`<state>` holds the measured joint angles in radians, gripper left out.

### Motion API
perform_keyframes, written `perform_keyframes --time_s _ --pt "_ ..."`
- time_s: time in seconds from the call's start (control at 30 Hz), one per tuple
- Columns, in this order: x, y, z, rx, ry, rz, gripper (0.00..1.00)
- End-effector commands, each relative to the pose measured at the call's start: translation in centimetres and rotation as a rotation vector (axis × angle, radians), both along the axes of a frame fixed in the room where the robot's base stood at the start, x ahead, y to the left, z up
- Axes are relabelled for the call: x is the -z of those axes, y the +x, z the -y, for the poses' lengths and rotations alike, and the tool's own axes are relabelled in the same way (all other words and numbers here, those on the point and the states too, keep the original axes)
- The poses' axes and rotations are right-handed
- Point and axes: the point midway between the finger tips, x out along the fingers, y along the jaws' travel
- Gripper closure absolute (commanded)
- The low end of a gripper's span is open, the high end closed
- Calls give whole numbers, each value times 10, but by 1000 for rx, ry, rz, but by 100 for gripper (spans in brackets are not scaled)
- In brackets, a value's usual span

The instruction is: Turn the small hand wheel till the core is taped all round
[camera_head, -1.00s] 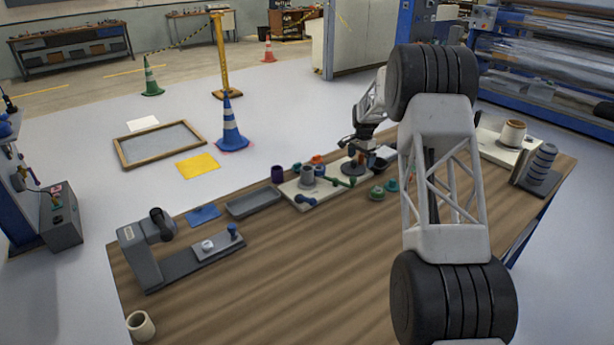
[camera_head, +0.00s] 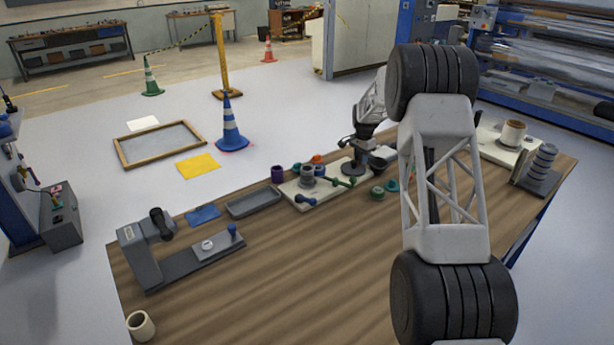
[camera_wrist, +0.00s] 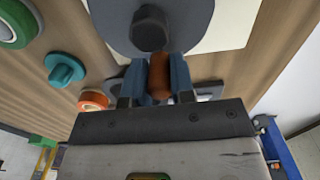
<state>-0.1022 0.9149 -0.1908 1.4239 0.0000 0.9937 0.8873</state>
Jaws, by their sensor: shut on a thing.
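In the wrist view, the small hand wheel is a dark grey disc (camera_wrist: 190,20) with a dark hub. My gripper (camera_wrist: 159,78) has its two blue-grey fingers shut on an upright orange-brown handle (camera_wrist: 159,76) near the wheel's edge. In the head view, my gripper (camera_head: 358,150) is low over the wheel (camera_head: 352,168), which it partly hides. A grey core (camera_head: 307,174) stands on the pale board (camera_head: 296,192) to the left of the wheel. I cannot tell how much of the core is taped.
A green arm (camera_head: 341,181) lies between core and wheel. A green piece (camera_head: 377,192) and a teal piece (camera_head: 391,186) sit to the right, a purple cup (camera_head: 277,173) and grey tray (camera_head: 254,202) to the left. The table's front (camera_head: 320,270) is clear.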

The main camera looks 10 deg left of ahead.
Motion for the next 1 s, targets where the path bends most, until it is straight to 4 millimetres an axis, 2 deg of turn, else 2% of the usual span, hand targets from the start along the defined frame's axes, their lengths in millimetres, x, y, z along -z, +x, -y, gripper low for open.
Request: perform_keyframes --time_s 0.63,1.0 --pt "0 -13 8 0 0 0 88" --pt "0 -14 9 0 0 0 88"
